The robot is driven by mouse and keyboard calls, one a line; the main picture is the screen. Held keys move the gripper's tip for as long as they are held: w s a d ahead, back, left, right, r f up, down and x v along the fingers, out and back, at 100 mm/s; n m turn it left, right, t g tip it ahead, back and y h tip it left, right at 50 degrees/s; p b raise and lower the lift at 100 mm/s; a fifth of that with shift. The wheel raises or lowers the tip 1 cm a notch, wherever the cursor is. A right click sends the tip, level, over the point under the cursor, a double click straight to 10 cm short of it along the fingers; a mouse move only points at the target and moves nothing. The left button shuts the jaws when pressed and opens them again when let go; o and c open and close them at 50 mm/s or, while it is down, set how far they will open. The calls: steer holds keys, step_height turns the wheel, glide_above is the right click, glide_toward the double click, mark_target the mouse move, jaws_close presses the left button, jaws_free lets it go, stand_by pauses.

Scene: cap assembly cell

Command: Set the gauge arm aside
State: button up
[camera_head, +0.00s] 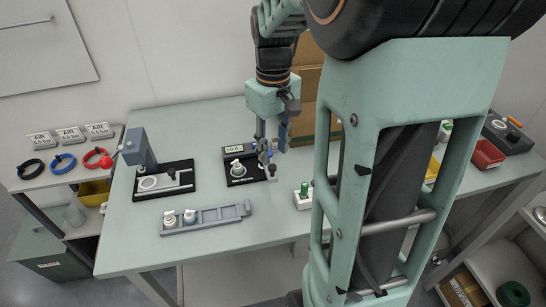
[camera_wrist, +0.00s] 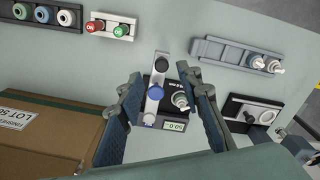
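The gauge (camera_head: 243,182) has a black base on the table, with a small display (camera_head: 235,151) and a pale round part (camera_head: 238,167) on it. The grey gauge arm (camera_wrist: 157,80) with blue knobs lies along one side of the base in the wrist view, beside the round part (camera_wrist: 180,100). In the head view the arm is partly hidden by my gripper. My gripper (camera_wrist: 161,75) is open and empty; its two fingers frame the gauge arm from either side in the wrist view. I cannot tell whether they touch it.
A grey rail (camera_head: 213,222) with two white-topped parts lies in front. A black-based press station (camera_head: 166,188) stands left of the gauge. A button box (camera_head: 303,199) is to the right, and a cardboard box (camera_head: 305,113) stands behind. Bare table lies at the front.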

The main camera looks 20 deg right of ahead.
step_height(320, 180, up, 8)
steer(key=shift+f, duration=0.15)
stand_by(0.3)
